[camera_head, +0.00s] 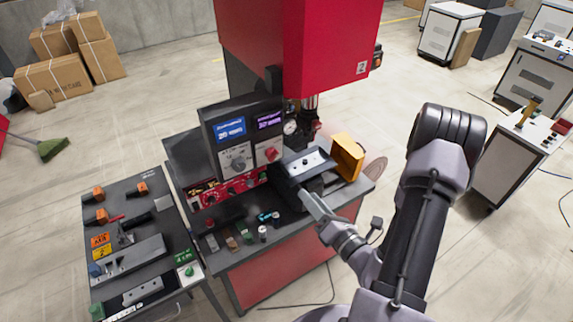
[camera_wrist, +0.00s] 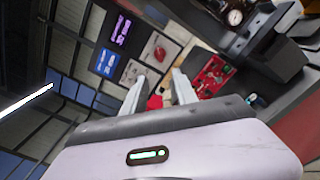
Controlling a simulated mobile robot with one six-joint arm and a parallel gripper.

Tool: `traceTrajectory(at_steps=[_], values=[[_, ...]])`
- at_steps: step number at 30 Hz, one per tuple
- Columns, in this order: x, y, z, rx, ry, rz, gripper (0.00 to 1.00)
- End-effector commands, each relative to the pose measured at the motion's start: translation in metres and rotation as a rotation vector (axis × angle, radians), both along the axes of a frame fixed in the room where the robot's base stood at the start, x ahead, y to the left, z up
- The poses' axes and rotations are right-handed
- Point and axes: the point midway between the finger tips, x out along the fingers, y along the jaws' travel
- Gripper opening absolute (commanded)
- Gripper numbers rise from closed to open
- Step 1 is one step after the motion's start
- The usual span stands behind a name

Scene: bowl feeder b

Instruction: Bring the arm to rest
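My gripper (camera_head: 308,198) is raised in front of the bowl feeder machine, near the front edge of its dark worktop (camera_head: 290,238). In the wrist view my gripper (camera_wrist: 160,86) shows two pale fingers standing apart. Nothing is held between them; the red seen in the gap belongs to the background. My arm comes in from the lower right of the head view and is bent at a high elbow.
A control box (camera_head: 240,130) with two lit displays stands behind my gripper, under a red machine head (camera_head: 325,45). An orange bin (camera_head: 346,155) is on the worktop. A side table (camera_head: 140,255) holds several parts at left.

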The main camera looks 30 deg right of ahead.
Motion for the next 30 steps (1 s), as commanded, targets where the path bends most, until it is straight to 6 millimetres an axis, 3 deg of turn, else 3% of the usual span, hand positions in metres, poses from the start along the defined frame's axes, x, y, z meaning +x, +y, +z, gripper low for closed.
traceTrajectory(at_steps=[2,4,5,8,9,11,12,14,16,18,21,23,24,27,30], values=[[0.001,0.001,0.0,-0.004,-0.002,0.006,0.35],[0.007,0.016,0.0,-0.041,-0.027,0.08,0.35],[0.012,0.031,0.0,-0.074,-0.049,0.146,0.35],[0.015,0.117,-0.003,-0.282,-0.156,0.516,0.35],[0.003,0.159,-0.011,-0.398,-0.203,0.705,0.35],[-0.027,0.215,-0.033,-0.6,-0.27,0.982,0.35],[-0.053,0.243,-0.055,-0.755,-0.312,1.159,0.35],[-0.093,0.269,-0.095,-1.017,-0.372,1.4,0.35],[-0.13,0.274,-0.146,-1.363,-0.439,1.629,0.35],[-0.149,0.261,-0.19,-1.744,-0.497,1.773,0.35],[-0.149,0.235,-0.222,-2.263,-0.562,1.814,0.35],[-0.142,0.223,-0.225,-2.514,-0.586,1.77,0.35],[-0.138,0.218,-0.223,2.522,0.567,-1.648,0.35],[-0.132,0.21,-0.213,2.503,0.533,-1.449,0.35],[-0.13,0.208,-0.205,2.497,0.52,-1.396,0.35]])
